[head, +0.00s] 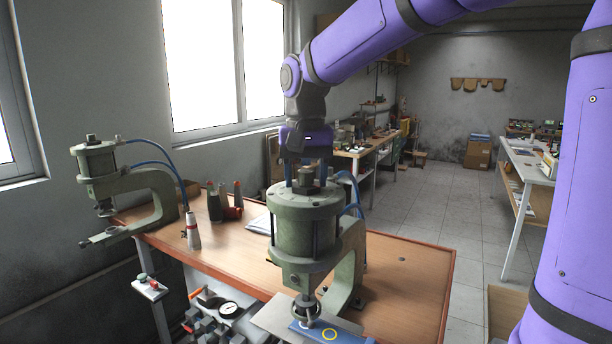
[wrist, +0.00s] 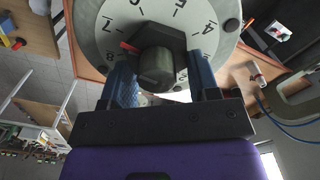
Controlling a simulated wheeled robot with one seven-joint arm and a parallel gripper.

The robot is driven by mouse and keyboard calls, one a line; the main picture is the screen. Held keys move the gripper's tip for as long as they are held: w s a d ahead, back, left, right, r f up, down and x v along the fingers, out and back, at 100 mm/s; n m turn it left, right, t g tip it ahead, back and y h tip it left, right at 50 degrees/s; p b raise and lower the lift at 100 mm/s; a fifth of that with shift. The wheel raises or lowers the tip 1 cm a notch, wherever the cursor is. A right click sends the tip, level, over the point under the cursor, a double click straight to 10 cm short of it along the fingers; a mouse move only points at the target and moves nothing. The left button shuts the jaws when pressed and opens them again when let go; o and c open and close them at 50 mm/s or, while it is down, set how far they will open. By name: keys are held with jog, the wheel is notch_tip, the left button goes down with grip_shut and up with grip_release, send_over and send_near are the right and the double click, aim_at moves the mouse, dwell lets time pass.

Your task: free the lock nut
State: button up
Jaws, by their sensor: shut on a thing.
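The near press (head: 303,225) is a grey-green pneumatic press on the wooden bench, with a round cylinder head. In the wrist view its top is a pale dial (wrist: 105,20) with numbers and a red pointer mark (wrist: 129,47). The lock nut (wrist: 150,34) is a dark hexagon at the dial's middle, around a round stud end (wrist: 157,69). My gripper (wrist: 160,72) points down over the press top, its blue fingers on opposite sides of the nut, shut on it. In the head view my gripper (head: 308,172) largely covers the nut.
A second, similar press (head: 105,170) stands at the bench's left end. Bottles (head: 193,230) stand between the presses. Blue hoses (head: 355,188) curve close behind the near press head. A blue plate with a yellow ring (head: 318,334) lies under its ram. The bench's right part is clear.

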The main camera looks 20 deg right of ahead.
jog(key=n, duration=0.5)
jog(key=shift+w+a+n, duration=0.1)
jog(key=shift+a+n, duration=0.2)
jog(key=n, duration=0.5)
jog(key=shift+a+n, duration=0.3)
dwell(0.3)
jog(key=o, duration=0.9)
notch_tip(320, 180, up, 11)
jog(key=shift+f, duration=0.1)
jog(key=shift+s, duration=0.2)
